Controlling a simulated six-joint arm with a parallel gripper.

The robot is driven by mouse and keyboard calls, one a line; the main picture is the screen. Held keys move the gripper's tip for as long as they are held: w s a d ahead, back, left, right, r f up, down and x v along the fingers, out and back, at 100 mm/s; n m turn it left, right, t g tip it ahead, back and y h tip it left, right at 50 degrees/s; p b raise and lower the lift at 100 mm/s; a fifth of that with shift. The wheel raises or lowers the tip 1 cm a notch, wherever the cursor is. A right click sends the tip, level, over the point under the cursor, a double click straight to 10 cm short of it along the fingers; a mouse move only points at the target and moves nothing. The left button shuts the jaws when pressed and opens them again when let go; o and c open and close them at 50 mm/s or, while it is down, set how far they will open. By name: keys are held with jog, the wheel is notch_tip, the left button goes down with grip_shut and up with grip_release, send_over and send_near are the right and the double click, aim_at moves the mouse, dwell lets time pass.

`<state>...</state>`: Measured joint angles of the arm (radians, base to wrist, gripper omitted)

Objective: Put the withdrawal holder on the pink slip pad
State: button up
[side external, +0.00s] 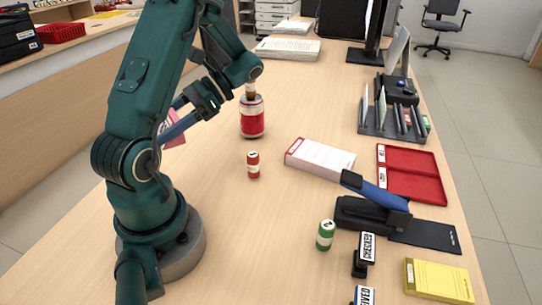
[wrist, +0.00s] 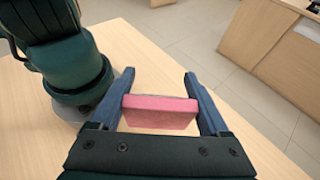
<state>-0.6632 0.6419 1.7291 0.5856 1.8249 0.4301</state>
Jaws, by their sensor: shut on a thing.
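My gripper (wrist: 160,100) is shut on a pink pad (wrist: 160,113), a flat block held crosswise between the two blue fingers in the wrist view. In the side external view my gripper (side external: 172,130) is left of the counter's middle, and the pink pad (side external: 176,137) is partly hidden behind my arm. It looks held above the counter. No other pink pad shows. I cannot tell which thing is the withdrawal holder; a red two-part tray (side external: 414,188) with small unreadable labels lies at the right.
A red-and-white can (side external: 252,122), a small red roll (side external: 253,165) and a white pad (side external: 320,158) stand mid-counter. A stapler (side external: 375,190), a green roll (side external: 326,235), stamps (side external: 366,248) and a yellow pad (side external: 438,281) are at the front right. The front-middle counter is clear.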

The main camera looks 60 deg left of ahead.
jog(key=w+d+n+t+h, duration=0.7)
jog(key=w+n+t+h, duration=0.3)
jog(key=w+n+h, duration=0.3)
jog(key=w+a+r+n+t+y, duration=0.2)
jog(key=w+a+r+n+t, duration=0.15)
jog(key=w+n+t, duration=0.35)
jog(key=w+a+r+n+t+y, duration=0.2)
jog(key=w+a+r+n+t, duration=0.15)
jog(key=w+n+t, duration=0.3)
send_over(329, 155)
jog(key=shift+g, duration=0.25)
jog(key=f, duration=1.1)
jog(key=shift+s+a+f, duration=0.15)
jog(key=shift+s+f, duration=0.05)
jog(key=shift+s, duration=0.05)
jog(key=shift+w+d+f, duration=0.15)
jog(key=shift+d, duration=0.05)
jog(key=shift+f, duration=2)
